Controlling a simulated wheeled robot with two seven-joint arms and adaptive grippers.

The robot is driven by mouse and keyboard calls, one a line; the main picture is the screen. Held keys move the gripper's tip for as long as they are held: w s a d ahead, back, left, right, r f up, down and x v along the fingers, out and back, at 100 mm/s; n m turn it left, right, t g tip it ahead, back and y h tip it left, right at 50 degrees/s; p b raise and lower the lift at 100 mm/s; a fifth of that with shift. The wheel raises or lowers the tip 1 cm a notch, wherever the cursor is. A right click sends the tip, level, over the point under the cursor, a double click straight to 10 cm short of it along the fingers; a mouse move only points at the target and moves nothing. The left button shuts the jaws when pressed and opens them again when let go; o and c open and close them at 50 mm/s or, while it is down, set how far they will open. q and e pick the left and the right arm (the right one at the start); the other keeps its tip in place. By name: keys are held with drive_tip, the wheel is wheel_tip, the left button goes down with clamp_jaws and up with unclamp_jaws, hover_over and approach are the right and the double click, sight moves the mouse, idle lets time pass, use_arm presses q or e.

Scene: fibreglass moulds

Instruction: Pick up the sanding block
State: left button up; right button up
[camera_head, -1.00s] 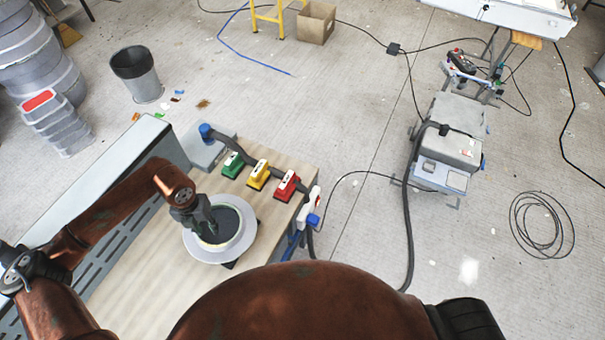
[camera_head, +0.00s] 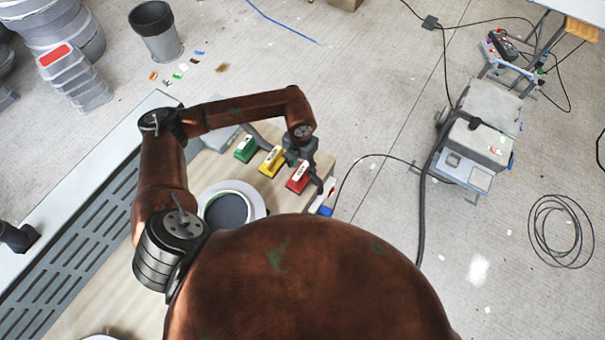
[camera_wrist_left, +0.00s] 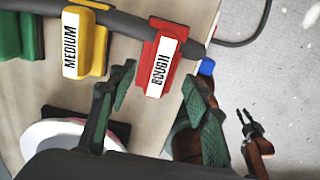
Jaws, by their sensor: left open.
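Three sanding blocks lie in a row on the bench: a green one (camera_head: 246,149), a yellow one (camera_head: 271,162) labelled MEDIUM and a red one (camera_head: 297,178) labelled ROUGH. In the left wrist view the red block (camera_wrist_left: 160,62) lies ahead of my left gripper's fingers, roughly in line with the gap between them; the yellow block (camera_wrist_left: 78,45) is to the left. My left gripper (camera_head: 304,166) is open and empty, close over the red block and partly covering it in the head view. My right gripper (camera_wrist_left: 245,116) shows small at the right of the wrist view; its jaws are unclear.
A white round mould (camera_head: 257,199) with a dark inside stands on the wooden bench, partly hidden by my body. A grey hose (camera_wrist_left: 128,22) runs behind the blocks. A blue-capped item (camera_wrist_left: 206,66) is right of the red block. A grey bin (camera_head: 158,35) stands on the floor.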

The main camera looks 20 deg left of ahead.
sight(301, 171)
use_arm(q)
drive_tip(key=shift+w+f+p, duration=0.15)
drive_tip(key=shift+f+p, duration=0.55)
drive_tip(key=shift+f, duration=1.8)
drive_tip(key=shift+c, duration=0.5)
clamp_jaws()
